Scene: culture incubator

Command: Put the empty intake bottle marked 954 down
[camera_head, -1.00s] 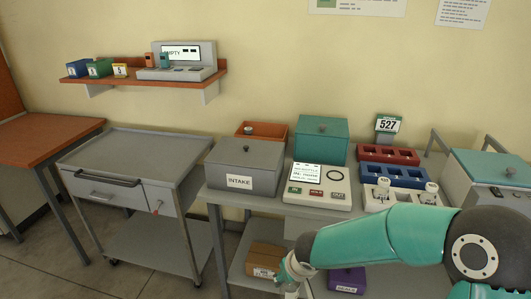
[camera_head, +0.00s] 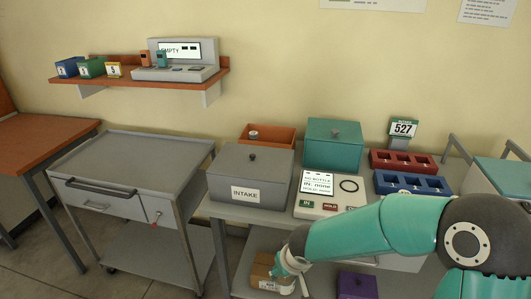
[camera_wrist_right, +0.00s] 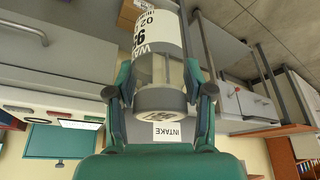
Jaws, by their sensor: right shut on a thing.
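The bottle (camera_wrist_right: 159,68) is held upside down in the right wrist picture, with a white label showing part of a number starting 95 and a grey cap end towards my palm. My right gripper (camera_wrist_right: 166,88) is shut on it, one finger on each side. In the head view my right gripper (camera_head: 287,268) is low at the front of the bench, by the cardboard box on the lower shelf; the bottle there is mostly hidden or cut off. I cannot tell whether the bottle touches anything. My left gripper is not in view.
The grey INTAKE box (camera_head: 250,179) stands on the bench beside a reader (camera_head: 325,188) whose screen says no bottle. Red (camera_head: 404,162) and blue (camera_head: 413,182) racks stand to the right. The grey cart top (camera_head: 140,160) at left is clear. A cardboard box (camera_head: 262,268) sits below.

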